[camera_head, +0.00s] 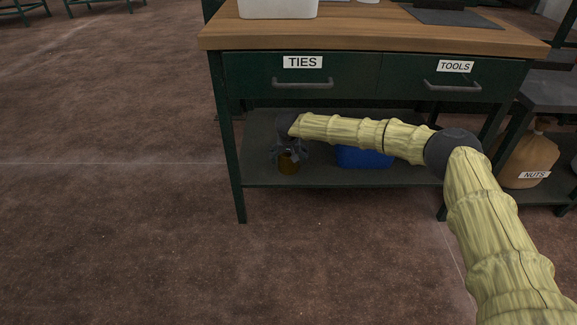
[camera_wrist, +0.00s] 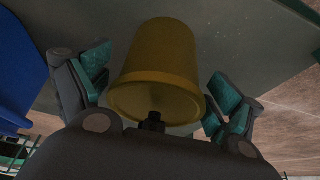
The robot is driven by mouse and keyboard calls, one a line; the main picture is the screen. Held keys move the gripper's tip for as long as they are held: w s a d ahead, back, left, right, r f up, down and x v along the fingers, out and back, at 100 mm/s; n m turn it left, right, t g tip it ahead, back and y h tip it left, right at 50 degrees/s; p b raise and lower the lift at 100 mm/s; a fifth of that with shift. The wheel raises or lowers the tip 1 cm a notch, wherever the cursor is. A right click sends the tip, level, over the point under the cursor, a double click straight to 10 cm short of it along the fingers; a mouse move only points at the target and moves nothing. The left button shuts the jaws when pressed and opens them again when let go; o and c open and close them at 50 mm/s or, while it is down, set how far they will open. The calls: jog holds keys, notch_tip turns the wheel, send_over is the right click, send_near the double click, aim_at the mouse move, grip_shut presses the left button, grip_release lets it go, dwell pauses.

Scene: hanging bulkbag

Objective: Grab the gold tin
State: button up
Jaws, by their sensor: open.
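The gold tin (camera_head: 288,164) stands on the lower shelf (camera_head: 318,181) of the green workbench, towards the shelf's left end. In the wrist view the tin (camera_wrist: 160,62) fills the middle, between the two fingers of my gripper (camera_wrist: 154,85). The fingers have teal pads and stand apart on either side of it, with a gap visible at each side near the pads. In the head view my gripper (camera_head: 289,153) is at the tin from above and partly hides it.
A blue bin (camera_head: 362,158) is on the same shelf, right of the tin, partly behind my arm. Two drawers labelled TIES (camera_head: 302,62) and TOOLS (camera_head: 455,66) hang above the shelf. A tan jug labelled NUTS (camera_head: 530,157) stands at the right. Bare floor lies in front and left.

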jog(key=shift+b+x, duration=0.3)
jog(key=shift+x, duration=0.7)
jog(key=shift+w, duration=0.1)
jog(key=shift+r, duration=0.1)
jog(key=c, duration=1.3)
